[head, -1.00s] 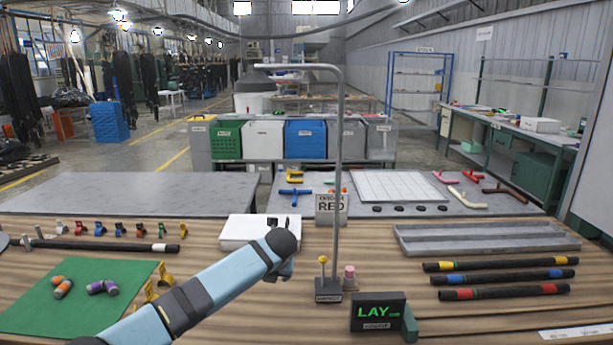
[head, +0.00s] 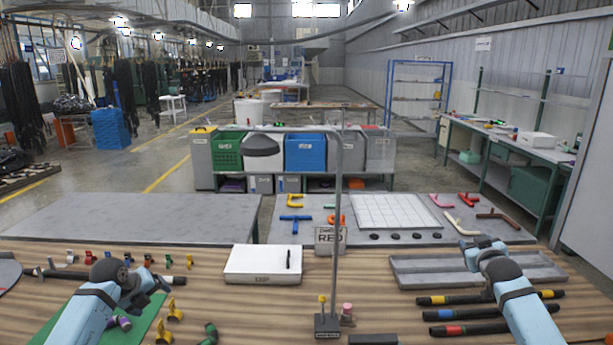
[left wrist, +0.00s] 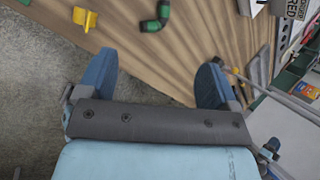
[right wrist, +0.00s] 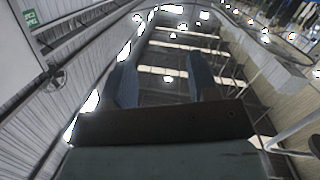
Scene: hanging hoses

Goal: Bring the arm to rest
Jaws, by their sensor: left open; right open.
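My left gripper (left wrist: 156,80) is open with nothing between its two blue fingers. In the head view, my left arm comes in from the lower left, above the left part of the wooden bench near the green mat (head: 150,325). My right gripper (right wrist: 163,80) is also open and empty. Its wrist view shows mostly roof and wall, so it points upward. In the head view, my right arm stands over the right side of the bench, in front of the grey tray (head: 420,277) and partly hiding it and the banded black hoses (head: 458,313).
A metal stand (head: 327,325) with a tall bent post rises mid-bench. A white box (head: 263,264) lies left of it. A green elbow (head: 208,333) and yellow clips (head: 174,310) lie near my left arm. A grey table (head: 130,215) stands behind.

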